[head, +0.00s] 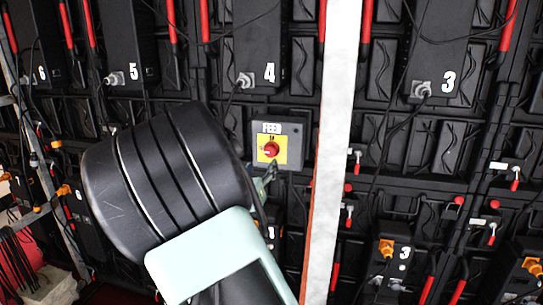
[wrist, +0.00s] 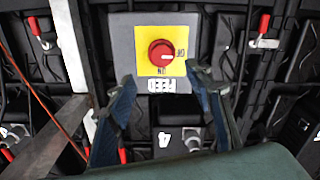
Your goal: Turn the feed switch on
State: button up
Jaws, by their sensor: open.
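The feed switch is a red rotary knob (head: 270,149) on a yellow plate, set in a grey box (head: 292,130) with a "FEED" label on the black wall. In the wrist view the red knob (wrist: 161,53) shows upside down at top centre, with a white mark on its right part and the label below it. My gripper (wrist: 158,78) is open, with one dark blue finger on each side below the yellow plate; nothing is between the fingers. In the head view my arm hides most of the gripper, just below the box. Contact with the box cannot be told.
A white vertical post (head: 337,140) stands right of the switch box. Black numbered panels with cables, such as panel 4 (head: 262,40), and red handles (head: 507,30) cover the wall. In the wrist view a grey beam (wrist: 50,138) crosses at lower left.

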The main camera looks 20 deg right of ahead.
aim_at(270, 153)
jog(key=x, duration=1)
jog(key=shift+w, duration=0.2)
jog(key=c, duration=1.2)
jog(key=shift+o, duration=0.2)
